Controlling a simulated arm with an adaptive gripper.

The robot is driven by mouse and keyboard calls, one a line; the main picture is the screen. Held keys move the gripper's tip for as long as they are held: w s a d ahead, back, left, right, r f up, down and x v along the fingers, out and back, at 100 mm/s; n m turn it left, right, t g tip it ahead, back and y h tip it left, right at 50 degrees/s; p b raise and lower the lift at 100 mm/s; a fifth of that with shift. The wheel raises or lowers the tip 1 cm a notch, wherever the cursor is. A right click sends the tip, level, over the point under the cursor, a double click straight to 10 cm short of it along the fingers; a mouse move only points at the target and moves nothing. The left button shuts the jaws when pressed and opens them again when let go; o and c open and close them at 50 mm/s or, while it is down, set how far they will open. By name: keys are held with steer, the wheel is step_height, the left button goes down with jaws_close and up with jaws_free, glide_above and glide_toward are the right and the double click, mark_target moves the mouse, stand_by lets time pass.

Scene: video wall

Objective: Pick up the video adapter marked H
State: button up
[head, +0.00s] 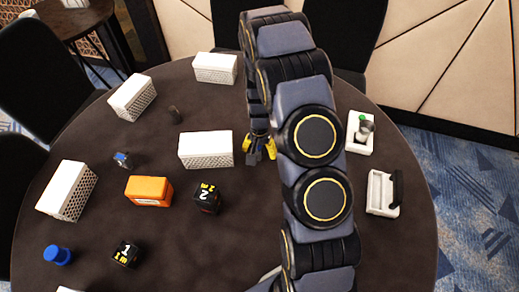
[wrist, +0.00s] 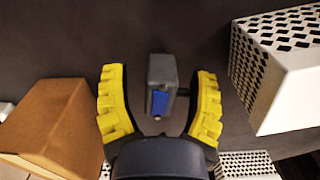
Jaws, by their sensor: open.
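In the wrist view, a small grey adapter (wrist: 161,72) with a blue connector face lies on the dark surface. My gripper (wrist: 159,74) is open, with one yellow finger on each side of the adapter. Gaps show between it and both fingers. No letter H can be read on it. In the head view, my gripper (head: 262,149) is low over the round table, just right of a white perforated box (head: 205,150). Whether an adapter is between the fingers is unclear there. Another small grey and blue piece (head: 123,159) lies at the left of the table.
An orange box (head: 149,190) and black blocks numbered 2 (head: 207,197) and 1 (head: 126,253) stand on the table (head: 240,250). In the wrist view, a brown-orange box (wrist: 60,125) is left and a white perforated box (wrist: 285,65) right. White holders (head: 360,143) stand at the right.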

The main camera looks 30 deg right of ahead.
steer(key=shift+c, duration=0.4)
jaws_close()
steer(key=shift+r, duration=0.1)
